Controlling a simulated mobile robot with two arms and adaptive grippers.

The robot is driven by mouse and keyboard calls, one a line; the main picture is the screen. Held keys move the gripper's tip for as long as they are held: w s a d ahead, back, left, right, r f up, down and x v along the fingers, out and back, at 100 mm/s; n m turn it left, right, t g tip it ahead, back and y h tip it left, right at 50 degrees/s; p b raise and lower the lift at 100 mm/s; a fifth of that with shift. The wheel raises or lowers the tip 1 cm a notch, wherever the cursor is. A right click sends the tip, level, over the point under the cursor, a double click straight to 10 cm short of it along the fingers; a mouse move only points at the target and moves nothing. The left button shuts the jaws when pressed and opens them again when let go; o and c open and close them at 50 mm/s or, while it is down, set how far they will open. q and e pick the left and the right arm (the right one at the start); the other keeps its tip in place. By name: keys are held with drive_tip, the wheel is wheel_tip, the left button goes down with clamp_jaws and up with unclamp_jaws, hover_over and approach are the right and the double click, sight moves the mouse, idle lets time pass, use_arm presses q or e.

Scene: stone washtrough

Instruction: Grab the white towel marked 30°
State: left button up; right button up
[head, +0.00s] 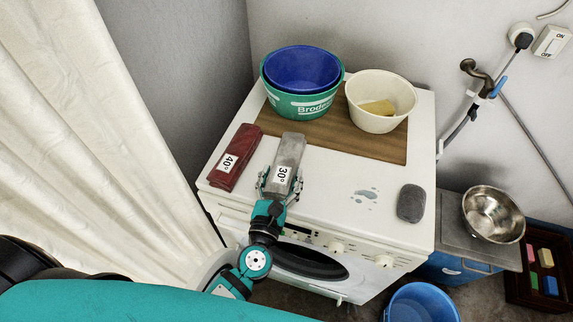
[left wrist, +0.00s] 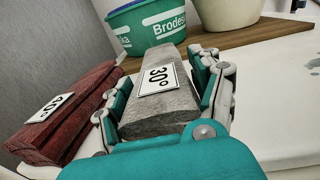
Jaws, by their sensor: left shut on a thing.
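The folded towel marked 30° (head: 288,155) looks light grey and lies on top of the white washing machine (head: 330,196). Its far end reaches the brown board. My left gripper (head: 278,186) is shut on its near end, with one finger on each side. In the left wrist view the towel (left wrist: 162,107) lies lengthwise between the fingers of the gripper (left wrist: 160,100), its 30° label facing up. A dark red towel marked 40° (head: 236,153) lies to its left, apart from it; it also shows in the left wrist view (left wrist: 65,110). My right gripper is not in view.
A blue basin (head: 302,68) sits in a green bucket (head: 300,104) on the brown board (head: 345,140), beside a cream bucket (head: 362,115) holding a yellow sponge. A grey rounded object (head: 411,203) lies at the machine's right. A steel bowl (head: 493,215) stands further right.

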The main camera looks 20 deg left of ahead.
use_arm(q)
drive_tip(key=shift+c, duration=0.9)
drive_tip(key=shift+r, duration=0.1)
